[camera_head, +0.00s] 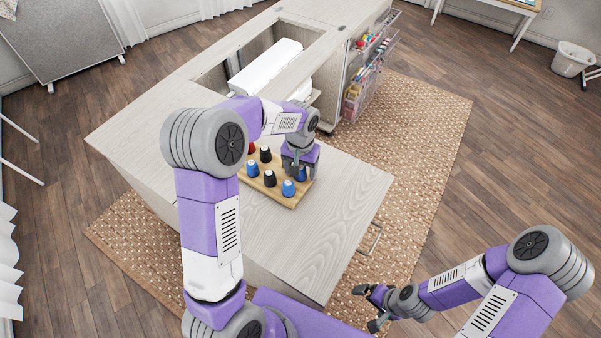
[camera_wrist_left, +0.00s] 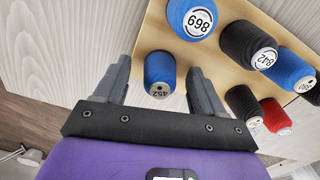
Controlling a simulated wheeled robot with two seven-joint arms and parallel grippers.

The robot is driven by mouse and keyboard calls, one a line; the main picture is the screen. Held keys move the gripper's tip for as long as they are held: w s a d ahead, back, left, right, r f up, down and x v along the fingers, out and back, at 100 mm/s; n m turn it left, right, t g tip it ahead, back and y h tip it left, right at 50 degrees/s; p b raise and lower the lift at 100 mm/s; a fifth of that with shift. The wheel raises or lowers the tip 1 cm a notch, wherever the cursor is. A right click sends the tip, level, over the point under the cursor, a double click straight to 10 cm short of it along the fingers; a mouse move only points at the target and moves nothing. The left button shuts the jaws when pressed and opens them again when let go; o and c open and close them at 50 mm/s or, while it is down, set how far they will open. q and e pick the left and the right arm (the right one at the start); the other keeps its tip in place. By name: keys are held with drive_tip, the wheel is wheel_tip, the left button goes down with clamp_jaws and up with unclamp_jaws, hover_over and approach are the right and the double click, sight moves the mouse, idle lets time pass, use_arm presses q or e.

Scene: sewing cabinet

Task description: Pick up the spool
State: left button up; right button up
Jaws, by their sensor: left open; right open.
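Several labelled spools stand on a wooden board (camera_head: 290,203) on the cabinet top. A blue spool marked 452 (camera_wrist_left: 160,72) shows between the two fingers of my left gripper (camera_wrist_left: 160,88) in the left wrist view. In the head view my left gripper (camera_head: 294,172) is low over the right end of the board and partly hides that spool. My left gripper is open; I cannot tell whether the fingers touch the spool. My right gripper (camera_head: 371,307) is open and empty, away from the cabinet at the lower right.
A red spool (camera_wrist_left: 274,115) is further along. A white sewing machine (camera_head: 266,68) sits in the cabinet opening. The cabinet top (camera_head: 340,200) right of the board is clear.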

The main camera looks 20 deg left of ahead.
use_arm(q)
drive_tip(key=c, duration=1.1)
drive_tip(key=shift+r, duration=0.1)
drive_tip(key=shift+c, duration=0.2)
wheel_tip(320, 180, up, 10)
drive_tip(key=p, duration=0.3)
